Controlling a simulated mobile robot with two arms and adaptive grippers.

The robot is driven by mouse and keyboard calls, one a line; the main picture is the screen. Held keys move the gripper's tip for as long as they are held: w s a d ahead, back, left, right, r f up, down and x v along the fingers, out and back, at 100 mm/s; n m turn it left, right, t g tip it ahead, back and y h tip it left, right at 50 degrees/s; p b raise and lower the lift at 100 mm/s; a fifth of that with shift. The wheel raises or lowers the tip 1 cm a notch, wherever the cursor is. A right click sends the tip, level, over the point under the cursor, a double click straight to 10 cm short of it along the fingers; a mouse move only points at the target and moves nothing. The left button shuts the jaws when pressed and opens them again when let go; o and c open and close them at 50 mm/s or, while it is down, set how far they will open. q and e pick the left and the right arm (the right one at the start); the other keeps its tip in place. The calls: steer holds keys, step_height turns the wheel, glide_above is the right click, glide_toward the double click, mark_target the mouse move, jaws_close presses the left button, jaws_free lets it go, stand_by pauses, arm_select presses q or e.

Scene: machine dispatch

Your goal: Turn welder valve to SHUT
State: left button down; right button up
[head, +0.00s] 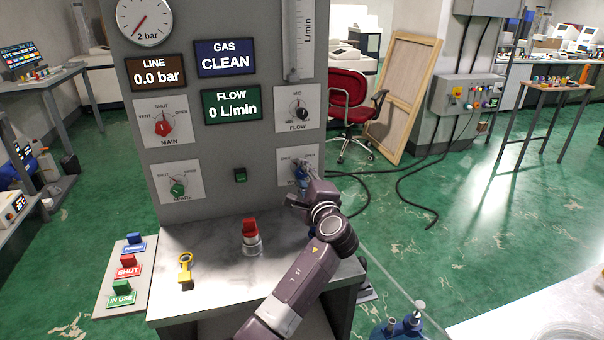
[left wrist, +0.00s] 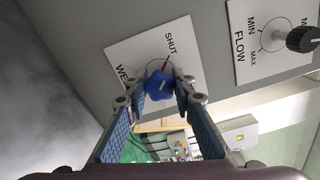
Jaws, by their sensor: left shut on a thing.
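The welder valve is a blue knob (head: 301,172) on a white plate at the panel's lower right, partly hidden by my left gripper (head: 300,189). In the left wrist view the blue knob (left wrist: 160,86) sits between the two fingertips of my left gripper (left wrist: 159,88), which is shut on it. The plate (left wrist: 130,52) reads SHUT above the knob, with part of the welder label at its left. A short red mark on the dial lies between the knob and the word SHUT. The knob's exact setting is hard to tell. My right gripper is not in view.
The FLOW knob (head: 302,114) is just above the welder plate. The red MAIN knob (head: 163,127) and green SPARE knob (head: 178,188) are at the left. A red-topped piece (head: 250,232) and a yellow padlock-like piece (head: 185,267) stand on the ledge below.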

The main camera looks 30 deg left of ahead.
arm_select(q)
steer(key=c, duration=1.6)
jaws_free()
steer(key=shift+s, duration=0.1)
steer(key=v, duration=1.2)
steer(key=shift+f, duration=0.15)
